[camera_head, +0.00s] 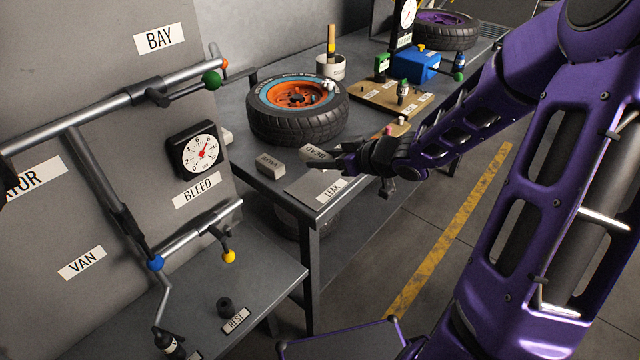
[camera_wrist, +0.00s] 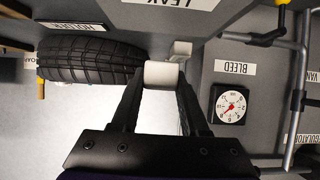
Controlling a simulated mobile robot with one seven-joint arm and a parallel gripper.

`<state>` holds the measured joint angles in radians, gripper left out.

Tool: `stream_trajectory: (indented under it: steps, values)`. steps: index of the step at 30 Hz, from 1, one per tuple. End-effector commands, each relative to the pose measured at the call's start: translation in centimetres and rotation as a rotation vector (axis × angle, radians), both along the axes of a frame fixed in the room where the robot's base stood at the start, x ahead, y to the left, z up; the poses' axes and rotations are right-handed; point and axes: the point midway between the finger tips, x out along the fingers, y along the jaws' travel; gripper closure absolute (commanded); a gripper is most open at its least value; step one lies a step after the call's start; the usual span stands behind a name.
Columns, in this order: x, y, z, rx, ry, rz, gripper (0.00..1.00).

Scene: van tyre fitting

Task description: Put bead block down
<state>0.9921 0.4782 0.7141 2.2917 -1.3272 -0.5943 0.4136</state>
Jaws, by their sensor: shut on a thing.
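The bead block (camera_head: 317,153) is a small pale block with BEAD printed on it. My gripper (camera_head: 338,160) is shut on it near the front left corner of the workbench. In the wrist view the bead block (camera_wrist: 162,75) sits between the two dark fingers of my gripper (camera_wrist: 162,82). I cannot tell whether its underside touches the bench or is just above it. A second pale block (camera_head: 270,163), with lettering hard to read, lies on the bench just left of it; it also shows in the wrist view (camera_wrist: 182,48).
The workbench (camera_head: 240,112) carries a tyre on an orange wheel (camera_head: 297,103) behind the blocks. A LEAK label (camera_head: 331,190) lies at the front edge. A wooden board (camera_head: 390,102) with fittings stands to the right. A gauge panel (camera_head: 110,150) with pipes stands left.

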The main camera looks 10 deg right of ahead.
Motion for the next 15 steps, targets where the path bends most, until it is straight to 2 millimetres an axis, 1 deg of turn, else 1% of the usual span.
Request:
stream_trajectory:
  steps: [1,7,12,15]
  values:
    - [0.0,0.1,-1.0,0.001,0.001,0.002,1.00]
    - [0.0,0.0,-2.4,0.000,0.000,0.000,1.00]
    - [0.0,0.0,-5.0,0.001,0.001,0.000,1.00]
    - [0.0,0.0,-5.3,-0.001,-0.001,0.000,1.00]
